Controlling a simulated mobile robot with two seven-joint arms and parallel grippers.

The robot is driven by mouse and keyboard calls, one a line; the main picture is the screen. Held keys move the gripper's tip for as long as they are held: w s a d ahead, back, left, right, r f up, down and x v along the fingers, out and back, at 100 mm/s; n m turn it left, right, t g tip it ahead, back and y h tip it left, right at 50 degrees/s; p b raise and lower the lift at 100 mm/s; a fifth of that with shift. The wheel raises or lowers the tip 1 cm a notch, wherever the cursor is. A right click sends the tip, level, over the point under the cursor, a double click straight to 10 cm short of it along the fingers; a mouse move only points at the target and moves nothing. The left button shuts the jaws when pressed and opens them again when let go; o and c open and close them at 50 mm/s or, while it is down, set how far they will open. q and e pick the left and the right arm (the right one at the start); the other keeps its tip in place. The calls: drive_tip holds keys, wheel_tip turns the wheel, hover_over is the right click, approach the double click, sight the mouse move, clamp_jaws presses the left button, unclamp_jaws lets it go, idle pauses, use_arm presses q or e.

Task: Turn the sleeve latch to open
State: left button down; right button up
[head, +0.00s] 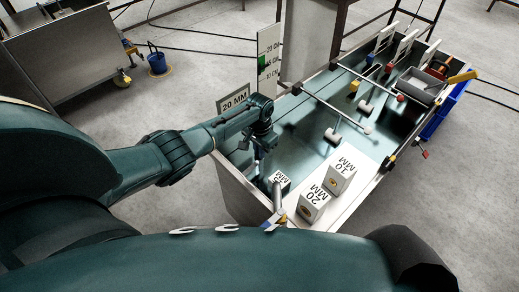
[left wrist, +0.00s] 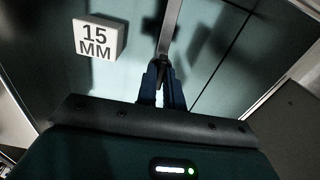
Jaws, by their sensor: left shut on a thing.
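My left gripper (head: 257,167) comes in from the left and points down into the near left part of the long metal-sided bench. In the left wrist view the two blue fingers of the left gripper (left wrist: 163,88) are closed together on the dark end of a thin grey bar (left wrist: 170,35). The bar runs away from the fingertips. I cannot tell whether this bar is the sleeve latch; no marking on it shows. In the head view the arm and wrist hide most of what the fingers hold.
A white 15 MM block (left wrist: 97,40) sits beside the fingers. White blocks marked 10 MM (head: 341,177) and 20 MM (head: 313,204) stand on a pale board. A 20 MM sign (head: 234,98) stands at the bench's left edge. Rods with knobs (head: 367,130) cross the bench farther back.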

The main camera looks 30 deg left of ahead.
use_arm(q)
drive_tip(key=shift+s+m, duration=0.1)
drive_tip(key=shift+m, duration=0.3)
use_arm(e)
drive_tip(key=shift+w, duration=0.1)
use_arm(q)
drive_tip(key=c, duration=1.5)
unclamp_jaws()
wheel_tip(320, 180, up, 13)
drive_tip(key=shift+r+p, duration=0.1)
drive_tip(key=shift+p, duration=1.05)
use_arm(e)
drive_tip(key=shift+s+d+r, duration=0.1)
drive_tip(key=shift+s+d, duration=0.2)
drive_tip(key=shift+d, duration=0.15)
